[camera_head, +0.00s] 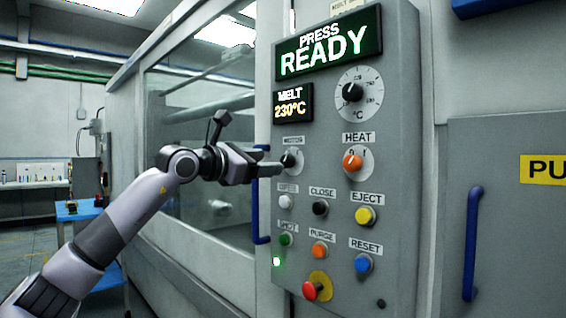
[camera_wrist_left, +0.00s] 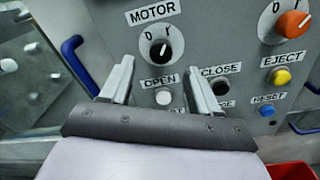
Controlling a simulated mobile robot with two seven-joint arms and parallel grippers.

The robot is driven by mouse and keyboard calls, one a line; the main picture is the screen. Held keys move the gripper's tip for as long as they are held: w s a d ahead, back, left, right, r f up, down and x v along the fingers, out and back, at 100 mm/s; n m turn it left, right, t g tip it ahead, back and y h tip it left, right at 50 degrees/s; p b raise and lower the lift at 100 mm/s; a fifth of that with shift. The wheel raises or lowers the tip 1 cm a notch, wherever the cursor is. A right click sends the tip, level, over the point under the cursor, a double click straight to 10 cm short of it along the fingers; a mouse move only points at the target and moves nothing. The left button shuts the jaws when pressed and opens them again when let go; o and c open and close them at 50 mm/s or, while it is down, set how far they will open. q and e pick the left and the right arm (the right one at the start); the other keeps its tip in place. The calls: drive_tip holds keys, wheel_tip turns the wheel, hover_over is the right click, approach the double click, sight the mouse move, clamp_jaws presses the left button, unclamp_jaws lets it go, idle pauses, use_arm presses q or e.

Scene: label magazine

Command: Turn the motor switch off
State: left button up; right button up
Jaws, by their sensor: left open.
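The motor switch is a black knob on a white round dial. It shows in the left wrist view (camera_wrist_left: 160,51) just beyond and between my fingertips, under a MOTOR label, with 0 on the left and I on the right. Its pale pointer mark seems to lean toward the I, but it is small. In the head view the motor switch (camera_head: 289,160) is at the panel's upper left, beside my fingertips. My left gripper (camera_head: 272,168) is open and empty, pointing at the panel. It also shows in the left wrist view (camera_wrist_left: 158,76). My right gripper is not in view.
The grey control panel (camera_head: 395,200) carries an orange HEAT knob (camera_head: 352,162), several push buttons and a red emergency button (camera_head: 312,290) on yellow. A blue door handle (camera_head: 262,225) stands just left of the panel, near my gripper. The READY display (camera_head: 328,52) is above.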

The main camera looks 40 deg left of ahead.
sight(284, 162)
use_arm(q)
drive_tip(key=w, duration=0.2)
drive_tip(key=w+p, duration=0.1)
drive_tip(key=w, duration=0.1)
drive_tip(key=shift+d+r, duration=0.15)
drive_tip(key=shift+d, duration=0.05)
drive_tip(key=shift+w, duration=0.85)
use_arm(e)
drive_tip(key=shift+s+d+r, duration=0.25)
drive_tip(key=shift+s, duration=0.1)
use_arm(q)
drive_tip(key=c, duration=1)
drive_tip(key=shift+c, duration=0.2)
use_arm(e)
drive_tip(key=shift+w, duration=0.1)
